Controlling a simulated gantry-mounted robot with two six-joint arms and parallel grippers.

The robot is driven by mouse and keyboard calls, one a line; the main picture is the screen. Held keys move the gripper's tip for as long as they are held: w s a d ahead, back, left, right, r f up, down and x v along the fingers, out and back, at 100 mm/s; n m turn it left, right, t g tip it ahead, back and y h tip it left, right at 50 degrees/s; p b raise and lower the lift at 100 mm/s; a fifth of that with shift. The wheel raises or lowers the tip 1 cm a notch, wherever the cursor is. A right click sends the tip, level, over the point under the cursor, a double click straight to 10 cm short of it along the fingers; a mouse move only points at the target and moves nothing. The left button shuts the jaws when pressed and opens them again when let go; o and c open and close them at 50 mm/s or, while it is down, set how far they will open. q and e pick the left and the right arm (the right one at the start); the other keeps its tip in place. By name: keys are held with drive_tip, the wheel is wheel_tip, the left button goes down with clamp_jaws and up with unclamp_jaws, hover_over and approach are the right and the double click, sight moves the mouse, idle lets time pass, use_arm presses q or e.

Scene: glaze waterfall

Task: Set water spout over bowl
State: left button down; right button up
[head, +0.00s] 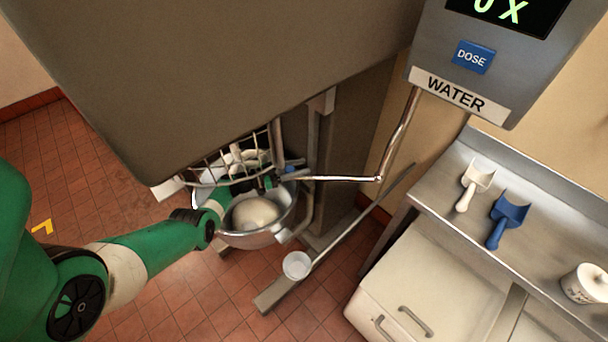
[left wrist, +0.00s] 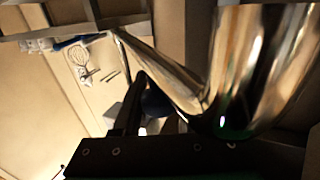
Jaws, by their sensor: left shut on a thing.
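The water spout (head: 345,179) is a thin shiny pipe. It drops from the grey WATER box (head: 462,90), bends, and runs left to the steel mixing bowl (head: 252,240). Its left end is at the bowl's upper right rim, partly hidden by my gripper and the guard. A pale round lump (head: 255,212) lies in the bowl. My left gripper (head: 279,181) is shut on the spout near that end, above the bowl. In the left wrist view, shiny metal (left wrist: 250,75) fills the right side, close to my dark finger (left wrist: 135,105). My right gripper is not in view.
The large grey mixer (head: 230,70) overhangs the bowl, with a wire guard (head: 235,165) beneath. A steel counter (head: 540,225) at right holds a white scoop (head: 473,185), a blue scoop (head: 507,218) and a white tub (head: 585,283).

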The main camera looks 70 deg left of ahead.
use_arm(q)
drive_tip(key=shift+c, duration=2.2)
unclamp_jaws()
drive_tip(key=s+p, duration=0.2)
drive_tip(key=s, duration=0.9)
drive_tip(key=shift+s+a+p, duration=0.2)
drive_tip(key=shift+s+p, duration=0.1)
drive_tip(key=shift+p, duration=0.1)
